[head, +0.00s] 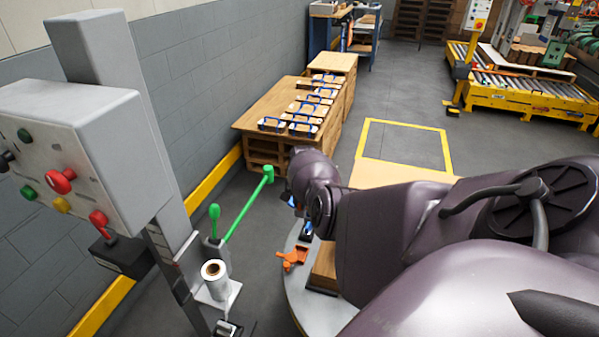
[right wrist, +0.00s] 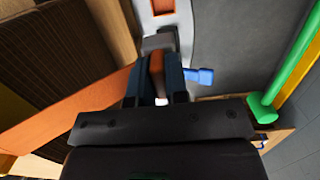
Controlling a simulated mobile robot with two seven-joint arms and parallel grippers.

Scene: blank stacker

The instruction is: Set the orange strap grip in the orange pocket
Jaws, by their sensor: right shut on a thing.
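Beyond the fingertips, a pale grey plate has an orange-lined rectangular recess, which looks like the orange pocket (right wrist: 162,7). The grip is apart from that recess in the picture. My right arm hides much of the head view. My left gripper is not in view.
The round platform (head: 303,290) carries a wooden stack (head: 325,268). A blue piece (right wrist: 200,75) is right of the fingers.

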